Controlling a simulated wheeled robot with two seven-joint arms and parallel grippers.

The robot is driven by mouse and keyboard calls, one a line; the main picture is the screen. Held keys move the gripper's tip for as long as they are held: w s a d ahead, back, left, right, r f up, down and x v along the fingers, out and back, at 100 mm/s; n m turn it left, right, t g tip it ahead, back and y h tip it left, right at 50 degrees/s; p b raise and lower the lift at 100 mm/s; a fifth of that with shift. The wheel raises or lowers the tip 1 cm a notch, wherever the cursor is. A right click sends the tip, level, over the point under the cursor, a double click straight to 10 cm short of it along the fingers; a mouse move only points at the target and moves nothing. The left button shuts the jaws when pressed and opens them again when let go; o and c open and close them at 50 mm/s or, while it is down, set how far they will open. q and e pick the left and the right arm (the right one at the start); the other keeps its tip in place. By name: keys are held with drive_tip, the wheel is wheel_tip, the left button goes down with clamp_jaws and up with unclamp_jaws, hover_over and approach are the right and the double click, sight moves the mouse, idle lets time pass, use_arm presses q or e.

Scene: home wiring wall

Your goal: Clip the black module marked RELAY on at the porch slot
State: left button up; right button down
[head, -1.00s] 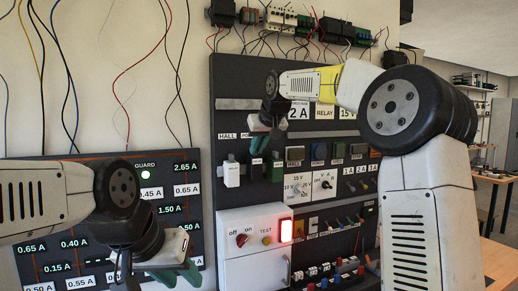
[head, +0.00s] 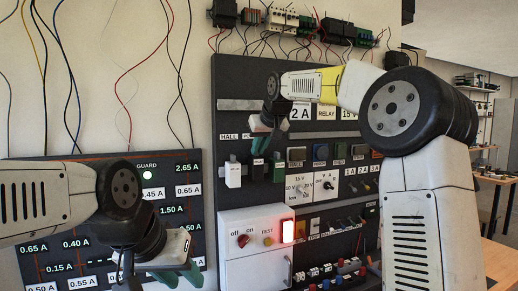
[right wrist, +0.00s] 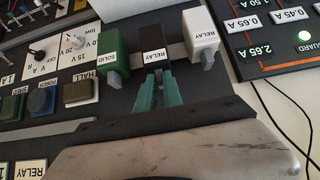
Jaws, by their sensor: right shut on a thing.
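The black module marked RELAY (right wrist: 152,42) stands between its neighbours in the right wrist view, its label facing me. It also shows in the head view (head: 258,171). My right gripper (right wrist: 160,80) is shut on its near end with green fingers; in the head view it shows at the upper board (head: 263,138). The PORCH slot label is partly hidden behind this gripper in the head view. I cannot tell whether the module sits on a rail. My left gripper (head: 176,274) hangs low at the left, away from the modules; its jaw gap is unclear.
A white RELAY module (right wrist: 201,36) and a green SOLID module (right wrist: 113,52) flank the black one closely. A current panel (head: 60,200) stands at the left.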

drive_tip(key=shift+w, duration=0.15)
drive_tip(key=shift+f, duration=0.7)
idle(0.7)
drive_tip(key=c, duration=1.4)
unclamp_jaws()
drive_tip(key=v, duration=0.7)
drive_tip(key=shift+s+r, duration=0.25)
drive_tip(key=shift+r, duration=0.05)
drive_tip(key=shift+d, duration=0.1)
